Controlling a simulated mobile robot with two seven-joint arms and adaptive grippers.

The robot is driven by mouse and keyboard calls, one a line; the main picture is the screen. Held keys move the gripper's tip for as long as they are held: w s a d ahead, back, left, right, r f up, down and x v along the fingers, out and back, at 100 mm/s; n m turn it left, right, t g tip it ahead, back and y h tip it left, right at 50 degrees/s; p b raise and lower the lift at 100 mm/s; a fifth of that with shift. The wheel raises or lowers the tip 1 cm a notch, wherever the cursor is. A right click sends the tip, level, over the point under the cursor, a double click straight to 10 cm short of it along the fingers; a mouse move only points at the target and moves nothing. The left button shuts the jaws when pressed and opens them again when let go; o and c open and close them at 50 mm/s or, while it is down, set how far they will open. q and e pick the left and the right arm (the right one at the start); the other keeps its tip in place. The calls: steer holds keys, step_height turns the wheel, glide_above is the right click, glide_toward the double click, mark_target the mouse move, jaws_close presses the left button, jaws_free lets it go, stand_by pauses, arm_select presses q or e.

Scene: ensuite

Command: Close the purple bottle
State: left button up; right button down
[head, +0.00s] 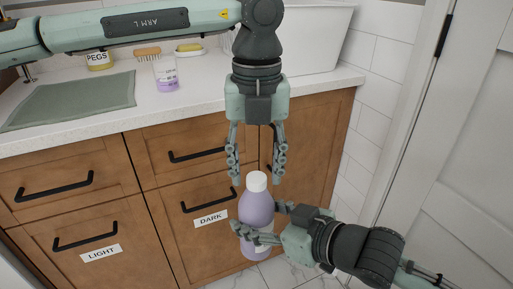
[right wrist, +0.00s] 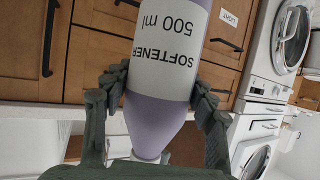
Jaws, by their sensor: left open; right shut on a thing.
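The purple bottle (head: 256,210) is held upright in front of the cabinet, with a white cap (head: 257,181) on its top. I cannot tell how tight the cap sits. My right gripper (head: 257,219) is shut on the bottle's body from the right. In the right wrist view the bottle (right wrist: 157,115) appears upside down between the fingers, its white label reading SOFTENER 500 ml. My left gripper (head: 256,177) points down from above, open, its fingertips on either side of the cap with gaps showing. The left gripper is not visible in the right wrist view.
Wooden drawers labelled LIGHT and DARK (head: 211,218) stand behind the bottle. A white door (head: 460,150) is at right.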

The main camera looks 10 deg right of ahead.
arm_select(q)
steer(key=shift+f, duration=0.35)
steer(key=shift+c, duration=0.3)
